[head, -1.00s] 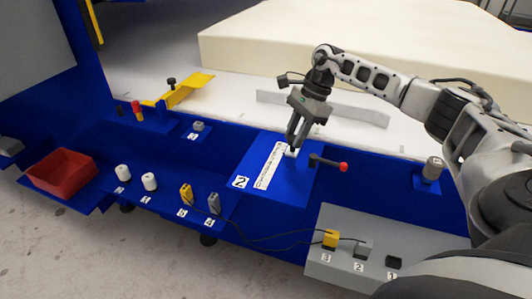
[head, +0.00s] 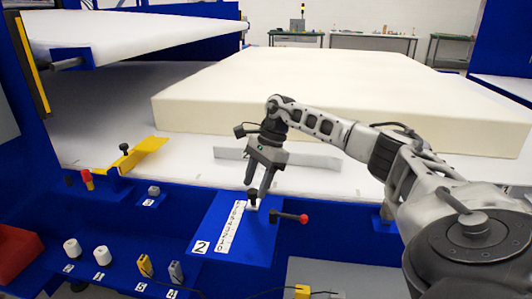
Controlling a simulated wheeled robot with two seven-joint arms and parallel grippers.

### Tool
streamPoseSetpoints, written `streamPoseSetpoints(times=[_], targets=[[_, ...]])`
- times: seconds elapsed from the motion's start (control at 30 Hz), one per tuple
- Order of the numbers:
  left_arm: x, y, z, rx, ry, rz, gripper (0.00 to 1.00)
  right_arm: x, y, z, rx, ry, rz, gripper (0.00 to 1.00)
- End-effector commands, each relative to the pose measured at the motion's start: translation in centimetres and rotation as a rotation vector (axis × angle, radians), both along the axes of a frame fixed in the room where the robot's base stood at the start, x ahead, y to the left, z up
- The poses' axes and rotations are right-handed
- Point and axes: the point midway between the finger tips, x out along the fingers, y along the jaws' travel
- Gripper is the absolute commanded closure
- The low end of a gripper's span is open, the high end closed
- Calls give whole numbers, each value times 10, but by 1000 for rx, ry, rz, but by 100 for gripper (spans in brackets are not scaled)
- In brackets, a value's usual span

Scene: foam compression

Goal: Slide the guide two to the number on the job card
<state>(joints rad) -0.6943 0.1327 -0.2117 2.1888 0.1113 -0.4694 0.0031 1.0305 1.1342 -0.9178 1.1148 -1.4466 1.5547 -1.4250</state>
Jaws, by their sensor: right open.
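Guide two is a blue plate marked "2" (head: 202,247) with a white number scale (head: 230,229). A slider with a black knob (head: 252,198) stands at the scale's far end. A clamp lever with a red ball (head: 303,218) sticks out to its right. My right gripper (head: 258,192) points down just over the knob, its two fingers apart. Whether the fingers touch the knob is unclear. The scale's numbers are too small to read surely. A grey upright fence (head: 305,162) stands on the white bed behind. No job card is visible. My left gripper is not in view.
A big cream foam block (head: 330,90) lies on the bed behind my arm. A yellow guide (head: 140,153) with a black knob is at left. White spools (head: 102,255), yellow and grey connectors (head: 145,265) and a red bin (head: 18,250) are in front.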

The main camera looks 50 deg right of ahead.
Motion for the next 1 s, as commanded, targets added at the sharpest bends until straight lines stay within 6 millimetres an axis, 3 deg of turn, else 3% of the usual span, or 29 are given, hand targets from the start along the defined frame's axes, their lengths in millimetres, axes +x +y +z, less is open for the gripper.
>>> streamPoseSetpoints(times=[0.5, 0.7, 1.0], targets=[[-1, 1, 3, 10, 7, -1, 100, -10, -44, 110, 2, -5, -3, 50], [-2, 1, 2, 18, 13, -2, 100, -12, -52, 130, 0, -3, -2, 50], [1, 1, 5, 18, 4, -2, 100, -13, -54, 133, 0, -1, -1, 50]])
